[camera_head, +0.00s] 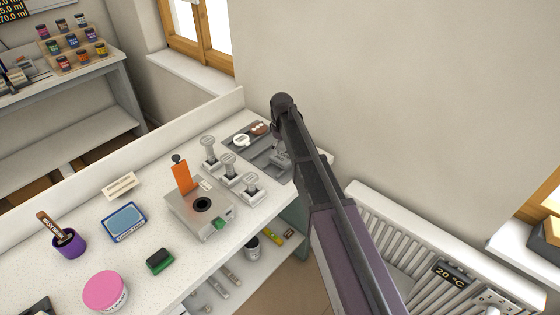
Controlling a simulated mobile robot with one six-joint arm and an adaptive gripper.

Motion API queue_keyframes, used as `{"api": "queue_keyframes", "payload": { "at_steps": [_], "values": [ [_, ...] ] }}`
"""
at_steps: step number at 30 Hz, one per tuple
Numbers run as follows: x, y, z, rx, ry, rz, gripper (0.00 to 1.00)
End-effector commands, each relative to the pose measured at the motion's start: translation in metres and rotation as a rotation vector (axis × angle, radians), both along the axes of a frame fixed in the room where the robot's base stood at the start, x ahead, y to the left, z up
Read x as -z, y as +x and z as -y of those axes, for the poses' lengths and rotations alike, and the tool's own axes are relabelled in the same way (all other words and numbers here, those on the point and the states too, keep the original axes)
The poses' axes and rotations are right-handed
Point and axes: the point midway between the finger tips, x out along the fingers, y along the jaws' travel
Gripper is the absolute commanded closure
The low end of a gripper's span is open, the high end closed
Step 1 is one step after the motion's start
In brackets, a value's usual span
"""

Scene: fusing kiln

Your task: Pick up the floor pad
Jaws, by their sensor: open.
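I cannot tell for sure which thing is the floor pad. A small black-and-green block (160,261) lies on the white speckled counter (140,205) at the front. Behind it to the left is a flat blue pad in a blue-rimmed tray (124,222) with a label too small to read. My gripper (281,158) hangs below the dark end of my arm, over the grey tray (256,155) at the counter's far right end. It is small and partly hidden by my arm. I see nothing held in it.
A grey box with a round dark opening (201,206) and an orange upright plate (182,176) stands mid-counter, beside several grey-handled pieces. A pink-lidded jar (105,291) and purple cup (69,243) are at left. A white radiator (420,250) is right of my arm.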

Motion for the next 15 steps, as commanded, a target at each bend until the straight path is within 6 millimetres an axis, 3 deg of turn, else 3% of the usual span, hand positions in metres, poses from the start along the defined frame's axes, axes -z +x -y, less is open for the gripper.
{"api": "queue_keyframes", "payload": {
  "at_steps": [8,15],
  "values": [
    [0.003,0.000,0.000,0.000,0.000,0.000,0.00],
    [0.017,0.001,0.000,0.000,0.000,0.000,0.00]
  ]
}}
